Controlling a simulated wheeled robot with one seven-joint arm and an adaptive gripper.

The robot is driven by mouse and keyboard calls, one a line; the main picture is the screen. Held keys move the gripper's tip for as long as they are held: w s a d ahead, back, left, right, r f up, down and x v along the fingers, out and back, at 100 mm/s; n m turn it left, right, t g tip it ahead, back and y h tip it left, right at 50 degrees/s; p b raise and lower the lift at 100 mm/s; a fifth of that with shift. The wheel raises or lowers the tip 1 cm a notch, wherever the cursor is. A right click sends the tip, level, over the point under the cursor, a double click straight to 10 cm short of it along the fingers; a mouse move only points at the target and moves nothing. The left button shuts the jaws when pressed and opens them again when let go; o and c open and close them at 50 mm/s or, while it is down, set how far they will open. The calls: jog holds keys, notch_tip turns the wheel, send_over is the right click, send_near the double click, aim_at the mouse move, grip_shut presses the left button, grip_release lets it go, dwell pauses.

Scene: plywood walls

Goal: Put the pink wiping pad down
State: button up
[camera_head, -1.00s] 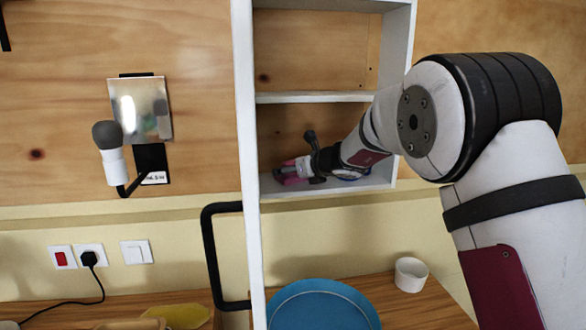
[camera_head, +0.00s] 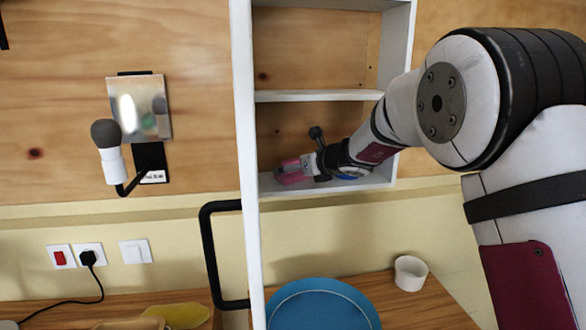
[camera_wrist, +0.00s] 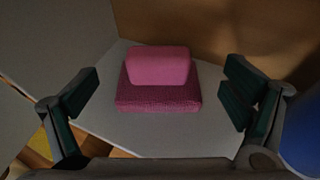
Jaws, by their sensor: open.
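The pink wiping pad (camera_head: 289,174) lies on the lower shelf (camera_head: 270,188) of the white cabinet, near its left wall. In the wrist view the pad (camera_wrist: 158,101) has a smooth pink grip on top of a darker textured base, and it sits flat on the pale shelf. My gripper (camera_wrist: 160,84) is open, with one finger well to each side of the pad and clear gaps between. In the head view my gripper (camera_head: 305,166) reaches into the shelf just right of the pad.
A blue object (camera_wrist: 303,135) stands close to my right finger. The shelf's upper board (camera_head: 320,96) is above my wrist, and the cabinet's left wall (camera_head: 246,150) is close. Below are a blue round dish (camera_head: 320,305) and a white cup (camera_head: 410,273).

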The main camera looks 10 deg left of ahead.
jog(key=v, duration=0.9)
jog(key=shift+s+d, duration=0.15)
jog(key=shift+s, duration=0.1)
jog(key=shift+r, duration=0.1)
jog(key=s+d+r+n+g, duration=0.2)
jog(key=s+n, duration=0.5)
jog(key=s, duration=0.3)
jog(key=s+d+r+n+g, duration=0.1)
jog(key=s+d+r+n, duration=0.15)
jog(key=s+n, duration=0.6)
jog(key=s+d+f+n+g+h, duration=0.1)
jog(key=s+d+f+n+h, duration=0.3)
jog(key=s, duration=0.8)
jog(key=s+d+f+n+g+h, duration=0.1)
jog(key=s+d+f+n+h, duration=0.3)
jog(key=s+d+n, duration=0.4)
jog(key=s+d, duration=0.4)
jog(key=shift+d+f+n, duration=0.25)
jog(key=shift+f+n, duration=0.05)
jog(key=shift+n, duration=0.05)
